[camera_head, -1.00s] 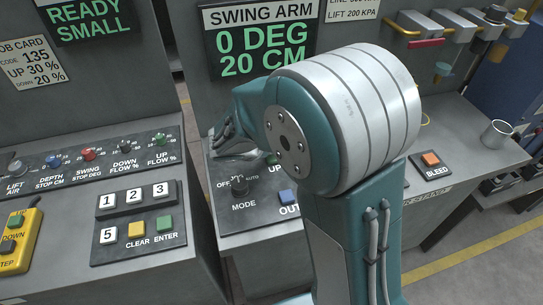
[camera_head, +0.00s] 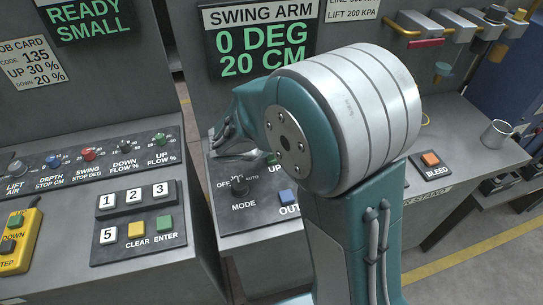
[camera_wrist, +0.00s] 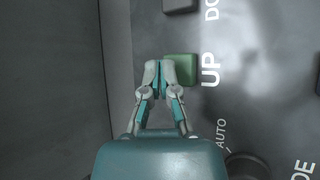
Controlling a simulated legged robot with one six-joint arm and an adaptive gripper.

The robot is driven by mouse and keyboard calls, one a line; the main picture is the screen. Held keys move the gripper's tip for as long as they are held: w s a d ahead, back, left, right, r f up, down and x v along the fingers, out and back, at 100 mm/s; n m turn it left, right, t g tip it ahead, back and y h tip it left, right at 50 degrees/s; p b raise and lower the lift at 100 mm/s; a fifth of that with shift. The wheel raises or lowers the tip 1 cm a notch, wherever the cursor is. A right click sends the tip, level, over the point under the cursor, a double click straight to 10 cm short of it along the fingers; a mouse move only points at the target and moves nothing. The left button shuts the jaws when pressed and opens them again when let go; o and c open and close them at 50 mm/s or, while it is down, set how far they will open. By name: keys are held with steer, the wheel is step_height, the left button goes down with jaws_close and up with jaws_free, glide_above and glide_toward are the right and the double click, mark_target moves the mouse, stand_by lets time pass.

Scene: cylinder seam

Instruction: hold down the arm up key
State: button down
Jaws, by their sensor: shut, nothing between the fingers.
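The green UP key (camera_wrist: 181,68) is in the wrist view, left of its UP label. My gripper (camera_wrist: 159,68) is shut, with its fingertips over or against the left part of the key; whether they press it I cannot tell. In the head view the UP key (camera_head: 270,158) shows only as a green edge beside my arm, and my fingers are hidden there. The swing arm display (camera_head: 257,50) reads 0 DEG and 20 CM.
On the same panel are the mode knob (camera_head: 239,186), set between OFF and AUTO marks, and the blue OUT key (camera_head: 288,196). A grey key (camera_wrist: 180,5) lies beyond the UP key, by the DOWN label. A keypad (camera_head: 136,221) stands left.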

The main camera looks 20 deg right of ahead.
steer(key=shift+f, duration=0.15)
steer(key=shift+f, duration=0.2)
steer(key=shift+s+f, duration=0.1)
steer(key=shift+f, duration=0.35)
stand_by(1.0)
steer(key=shift+r, duration=0.1)
stand_by(5.2)
steer(key=shift+r, duration=0.75)
